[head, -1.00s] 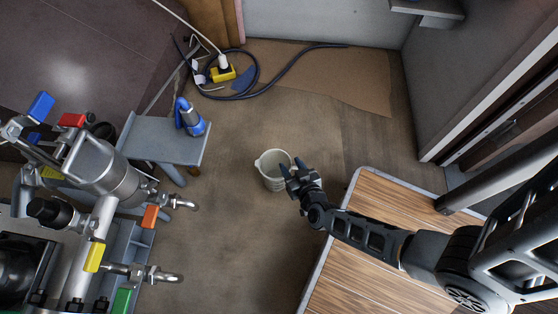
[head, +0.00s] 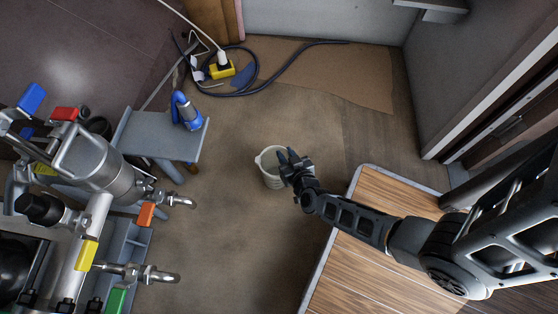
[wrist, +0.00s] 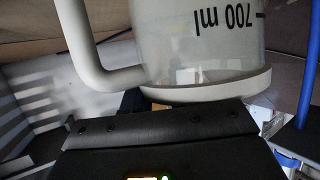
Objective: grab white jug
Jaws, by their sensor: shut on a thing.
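The white jug (head: 268,178) stands on the brown floor, left of the wooden-topped platform. My gripper (head: 287,160) reaches in from the right and is shut on the jug's right side, covering part of its rim. In the wrist view the jug (wrist: 200,60) fills the upper middle, with an upside-down "700 ml" mark and its handle (wrist: 85,55) on the left. My gripper's dark body lies below it in that view. The fingertips' contact with the jug is hidden there.
A grey stool-like stand (head: 155,136) with a blue-and-grey object (head: 187,112) is to the left. A valve assembly (head: 95,165) with coloured handles is at far left. The wooden-topped platform (head: 375,255) lies under my arm. A yellow plug block (head: 222,69) and dark cable lie behind. Floor in front is clear.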

